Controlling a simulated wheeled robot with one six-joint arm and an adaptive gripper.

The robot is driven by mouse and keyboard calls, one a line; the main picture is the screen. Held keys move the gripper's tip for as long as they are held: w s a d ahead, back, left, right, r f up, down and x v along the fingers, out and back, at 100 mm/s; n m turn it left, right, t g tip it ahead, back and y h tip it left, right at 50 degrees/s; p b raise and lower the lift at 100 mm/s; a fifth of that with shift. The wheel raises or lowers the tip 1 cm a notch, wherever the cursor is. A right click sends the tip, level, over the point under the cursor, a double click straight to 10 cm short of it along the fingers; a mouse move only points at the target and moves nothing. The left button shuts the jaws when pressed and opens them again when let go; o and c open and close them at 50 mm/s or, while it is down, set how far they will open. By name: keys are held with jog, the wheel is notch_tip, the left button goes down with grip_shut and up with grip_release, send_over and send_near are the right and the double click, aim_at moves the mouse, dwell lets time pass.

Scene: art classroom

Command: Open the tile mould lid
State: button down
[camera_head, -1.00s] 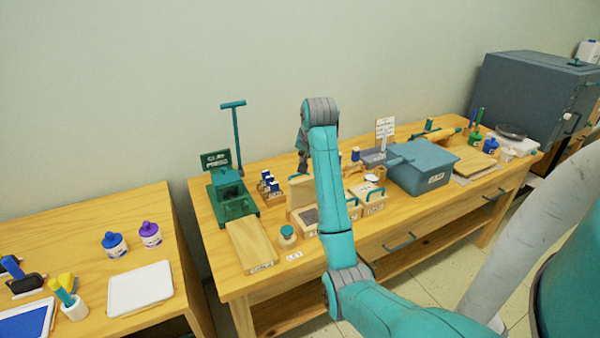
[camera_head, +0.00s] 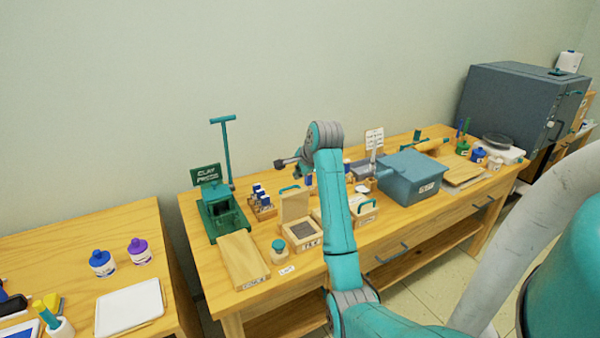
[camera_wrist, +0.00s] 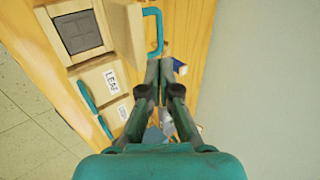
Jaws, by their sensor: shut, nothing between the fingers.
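The tile mould (camera_head: 304,246) is a pale wooden box with a dark grey square inset, on the long wooden table. Its lid (camera_head: 294,207) stands upright at the back edge, with a teal handle on top. In the wrist view the mould (camera_wrist: 52,35) is at top left, its lid (camera_wrist: 122,32) raised beside it and the teal handle (camera_wrist: 157,33) standing out from the lid. My gripper (camera_head: 281,163) is above and behind the lid, pointing left. In the wrist view my gripper (camera_wrist: 160,68) is shut and empty, its tips close to the handle; contact is unclear.
Closed wooden boxes (camera_head: 362,218) with teal handles stand right of the mould. A green clay press (camera_head: 222,215), wooden board (camera_head: 243,260) and small teal-topped jar (camera_head: 279,253) are to its left. A blue-grey bin (camera_head: 408,180) stands farther right.

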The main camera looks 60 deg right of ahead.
jog(key=x, duration=1)
jog(key=shift+w, duration=0.1)
jog(key=shift+w+d+f, duration=0.2)
jog(key=shift+w+d, duration=0.15)
jog(key=shift+w, duration=0.2)
jog(key=shift+w+d+f, duration=0.15)
jog(key=shift+w+d, duration=0.2)
jog(key=shift+w, duration=0.25)
jog(key=shift+r, duration=0.1)
jog(key=s+a+r, duration=0.1)
jog(key=s+r, duration=0.1)
jog(key=r, duration=0.4)
jog(key=s+a+r, duration=0.1)
jog(key=s+r, duration=0.1)
jog(key=r, duration=0.5)
jog(key=shift+a, duration=0.3)
